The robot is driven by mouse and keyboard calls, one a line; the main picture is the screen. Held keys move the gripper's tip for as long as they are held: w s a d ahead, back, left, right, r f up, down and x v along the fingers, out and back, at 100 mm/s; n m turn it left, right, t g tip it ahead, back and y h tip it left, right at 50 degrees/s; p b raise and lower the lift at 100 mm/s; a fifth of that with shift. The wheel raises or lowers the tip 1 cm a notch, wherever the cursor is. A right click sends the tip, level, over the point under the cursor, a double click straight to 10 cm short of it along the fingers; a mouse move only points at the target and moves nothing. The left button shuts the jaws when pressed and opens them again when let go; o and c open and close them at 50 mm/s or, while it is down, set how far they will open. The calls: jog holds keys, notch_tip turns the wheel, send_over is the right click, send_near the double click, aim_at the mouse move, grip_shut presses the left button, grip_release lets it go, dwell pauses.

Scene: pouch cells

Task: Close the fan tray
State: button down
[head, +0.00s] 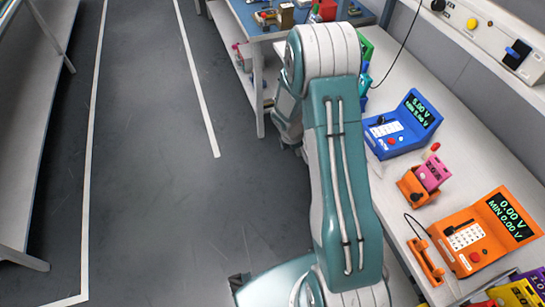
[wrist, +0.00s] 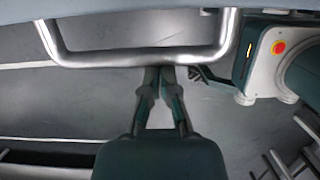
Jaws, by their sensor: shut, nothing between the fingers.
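A shiny metal bar handle (wrist: 140,58) spans the top of the wrist view, fixed to a pale grey-blue panel (wrist: 85,10). I take this panel to be the front of the fan tray; the rest of it is out of view. My gripper (wrist: 166,70) is shut and empty, its fingertips together at the lower edge of the bar. I cannot tell whether they touch it. In the head view my arm hides the gripper, and the fan tray cannot be made out.
A pale bench (head: 395,190) runs along the right with a blue meter (head: 400,125), an orange meter (head: 475,235) and small coloured blocks. A blue-topped table (head: 245,20) stands at the back. Grey floor (head: 150,170) with white lines is clear at left, beside a shelf (head: 30,130).

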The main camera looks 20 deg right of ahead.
jog(key=d, duration=0.7)
jog(key=shift+d, duration=0.25)
